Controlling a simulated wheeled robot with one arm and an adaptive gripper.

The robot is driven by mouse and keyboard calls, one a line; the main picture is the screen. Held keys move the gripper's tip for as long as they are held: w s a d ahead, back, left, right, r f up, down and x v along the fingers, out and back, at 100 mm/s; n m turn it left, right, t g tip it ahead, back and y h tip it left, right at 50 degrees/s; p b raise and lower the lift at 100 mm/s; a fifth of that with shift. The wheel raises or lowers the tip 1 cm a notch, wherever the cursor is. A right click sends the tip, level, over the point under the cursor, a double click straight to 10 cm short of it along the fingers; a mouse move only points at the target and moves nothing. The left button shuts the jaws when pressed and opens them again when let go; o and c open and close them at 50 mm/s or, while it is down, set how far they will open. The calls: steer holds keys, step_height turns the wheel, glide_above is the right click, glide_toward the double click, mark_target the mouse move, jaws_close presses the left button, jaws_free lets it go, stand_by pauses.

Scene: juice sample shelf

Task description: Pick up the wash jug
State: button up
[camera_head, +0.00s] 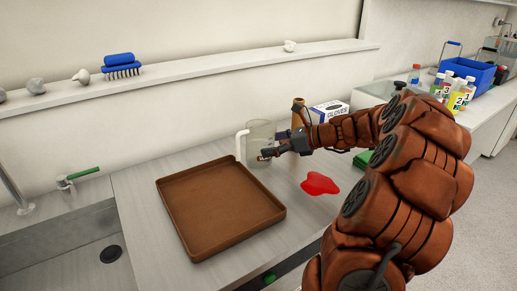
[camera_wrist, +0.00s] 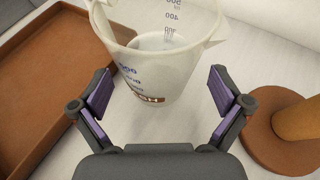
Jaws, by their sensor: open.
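The wash jug (camera_head: 260,140) is a translucent jug with a pale handle on its left, upright on the bench behind the brown tray. In the wrist view the jug (camera_wrist: 160,70) shows volume markings and stands just ahead of my gripper (camera_wrist: 157,92). The two purple-padded fingers are spread, one on each side of its lower body, with visible gaps between pads and jug. In the head view my gripper (camera_head: 277,146) is at the jug's right front and hides part of it.
A brown tray (camera_head: 192,246) lies left of the jug. A brown wooden stand (camera_wrist: 285,135) is close to the right finger. A red spill-like patch (camera_head: 319,184) lies on the bench. A glove box (camera_head: 331,110) stands behind. A blue crate (camera_head: 467,74) and several bottles are farther right.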

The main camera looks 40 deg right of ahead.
mark_target(260, 146)
steer(key=x, duration=0.4)
steer(key=shift+a, duration=0.15)
steer(key=shift+r, duration=0.15)
steer(key=c, duration=1.5)
